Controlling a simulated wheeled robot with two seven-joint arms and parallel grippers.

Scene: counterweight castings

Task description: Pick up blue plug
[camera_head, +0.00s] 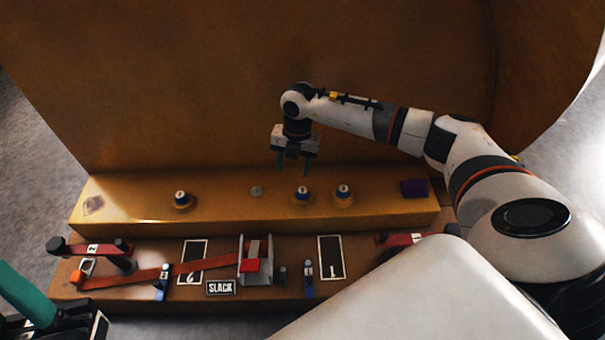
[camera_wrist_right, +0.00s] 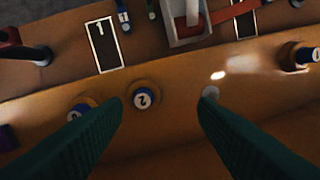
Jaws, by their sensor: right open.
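Three blue plugs with white numbered tops sit in round yellow seats on the upper ledge: a left one (camera_head: 181,196), a middle one (camera_head: 302,193) and a right one (camera_head: 343,190). In the right wrist view, the middle plug (camera_wrist_right: 143,99) shows between my green fingers, nearer one of them; another plug (camera_wrist_right: 78,111) is beside it, partly close behind a finger. The far plug (camera_wrist_right: 313,55) is at the right edge. My right gripper (camera_head: 294,170) is open and empty above the middle plug. My left gripper (camera_head: 50,314) is only partly in view at the lower left.
A flat silver disc (camera_head: 257,191) and a purple block (camera_head: 414,187) are on the ledge. A large brown casting (camera_head: 200,80) rises behind.

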